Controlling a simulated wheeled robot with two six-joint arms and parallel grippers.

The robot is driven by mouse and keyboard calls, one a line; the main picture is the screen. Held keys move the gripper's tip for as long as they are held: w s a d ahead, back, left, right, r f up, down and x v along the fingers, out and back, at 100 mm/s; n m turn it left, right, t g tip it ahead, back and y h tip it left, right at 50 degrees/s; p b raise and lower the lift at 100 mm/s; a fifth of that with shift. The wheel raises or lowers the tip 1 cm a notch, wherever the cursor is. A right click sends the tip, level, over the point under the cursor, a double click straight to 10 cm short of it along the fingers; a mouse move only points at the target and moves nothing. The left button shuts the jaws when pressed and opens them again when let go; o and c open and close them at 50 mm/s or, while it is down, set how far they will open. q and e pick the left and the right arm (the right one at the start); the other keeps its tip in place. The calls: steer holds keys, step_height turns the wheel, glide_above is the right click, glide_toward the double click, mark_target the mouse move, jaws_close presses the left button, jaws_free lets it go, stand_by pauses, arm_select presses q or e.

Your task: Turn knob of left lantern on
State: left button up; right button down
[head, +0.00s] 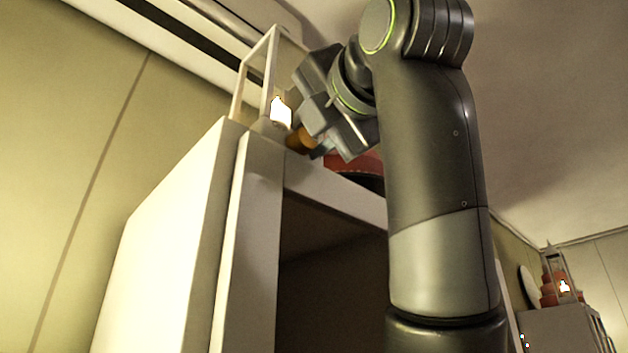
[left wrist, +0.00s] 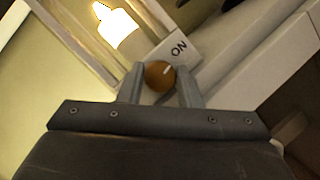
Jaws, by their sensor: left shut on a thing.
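The left lantern (head: 268,75) has a pale frame and stands on top of a white cabinet. Its candle (head: 281,112) glows bright and also shows in the left wrist view (left wrist: 115,24). The brown round knob (left wrist: 160,75) is on the lantern's base, beside an "ON" label (left wrist: 179,47). A white mark on the knob points towards the label. The knob also shows in the head view (head: 299,139). My left gripper (left wrist: 160,82) is shut on the knob, one finger on each side. My right gripper is not in view.
The white cabinet (head: 165,235) has an open dark front. A red round thing (head: 360,162) sits on its top behind my left arm. Another lit lantern (head: 556,262) stands with red tiers on a farther cabinet at the right. A wall is on the left.

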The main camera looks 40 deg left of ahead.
arm_select(q)
steer(key=o, duration=1)
steer(key=shift+s, duration=0.1)
steer(key=shift+c, duration=0.2)
steer(key=shift+f, duration=0.1)
